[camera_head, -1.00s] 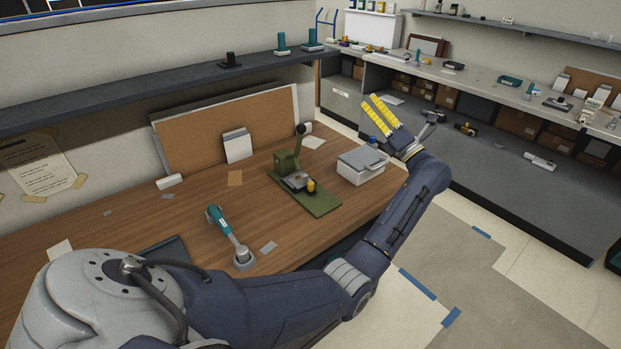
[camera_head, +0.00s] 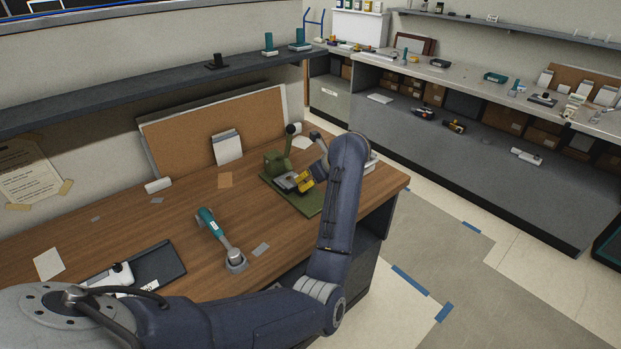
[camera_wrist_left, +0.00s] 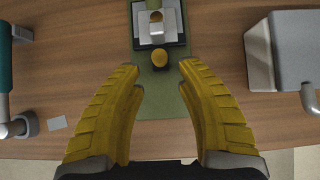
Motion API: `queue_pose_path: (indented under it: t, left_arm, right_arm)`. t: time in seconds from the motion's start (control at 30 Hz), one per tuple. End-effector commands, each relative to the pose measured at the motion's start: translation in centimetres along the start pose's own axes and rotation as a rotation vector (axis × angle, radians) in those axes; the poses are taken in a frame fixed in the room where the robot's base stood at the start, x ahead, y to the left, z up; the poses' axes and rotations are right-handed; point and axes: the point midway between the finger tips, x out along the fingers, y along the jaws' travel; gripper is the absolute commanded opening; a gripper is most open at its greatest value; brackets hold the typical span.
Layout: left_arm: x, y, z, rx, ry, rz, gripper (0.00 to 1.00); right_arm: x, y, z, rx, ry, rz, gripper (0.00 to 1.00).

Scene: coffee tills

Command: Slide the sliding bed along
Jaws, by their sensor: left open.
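The green machine (camera_head: 276,160) with a dark-knobbed lever stands on a green base (camera_head: 306,203) on the wooden bench. Its sliding bed (camera_head: 285,182) is a dark and grey plate; in the left wrist view the bed (camera_wrist_left: 142,27) carries a metal part and has a round yellow knob (camera_wrist_left: 160,59) at its near end. My left gripper (camera_head: 308,178) has yellow fingers and is open over the near side of the machine. In the left wrist view its fingertips (camera_wrist_left: 160,74) lie either side of and just short of the knob, apart from it. My right gripper is not in view.
A grey-lidded box (camera_wrist_left: 259,58) stands right of the machine, partly behind my arm in the head view. A cork board (camera_head: 215,130) leans behind. Bench surface between them is mostly clear.

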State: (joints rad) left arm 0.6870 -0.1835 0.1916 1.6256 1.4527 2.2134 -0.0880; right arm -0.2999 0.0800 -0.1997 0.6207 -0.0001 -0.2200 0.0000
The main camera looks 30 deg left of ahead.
Motion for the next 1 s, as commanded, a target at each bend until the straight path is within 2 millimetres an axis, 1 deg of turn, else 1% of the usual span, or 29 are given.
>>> queue_pose_path:
  t: [0.03, 0.3, 0.5, 0.53, 0.87, 1.0]
  left_arm:
    - [0.7, 0.1, 0.0, 0.002, -0.001, 0.004, 0.36]
    - [4.0, 0.1, 0.1, 0.003, -0.004, 0.004, 0.36]
    - [6.2, 0.1, 0.1, 0.003, -0.004, 0.005, 0.36]
    - [6.1, 0.0, 0.0, 0.002, -0.002, 0.002, 0.38]
    - [6.0, 0.0, 0.1, 0.001, -0.003, 0.002, 0.0]
    - [6.0, 0.0, 0.1, 0.001, -0.003, 0.002, 0.0]
  right_arm:
    - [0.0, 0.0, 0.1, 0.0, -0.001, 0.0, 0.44]
    - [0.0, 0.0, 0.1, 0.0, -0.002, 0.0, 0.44]
    - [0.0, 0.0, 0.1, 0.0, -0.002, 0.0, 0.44]
    - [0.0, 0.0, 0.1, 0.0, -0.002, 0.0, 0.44]
    - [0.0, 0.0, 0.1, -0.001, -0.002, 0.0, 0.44]
    - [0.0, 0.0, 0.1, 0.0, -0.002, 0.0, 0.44]
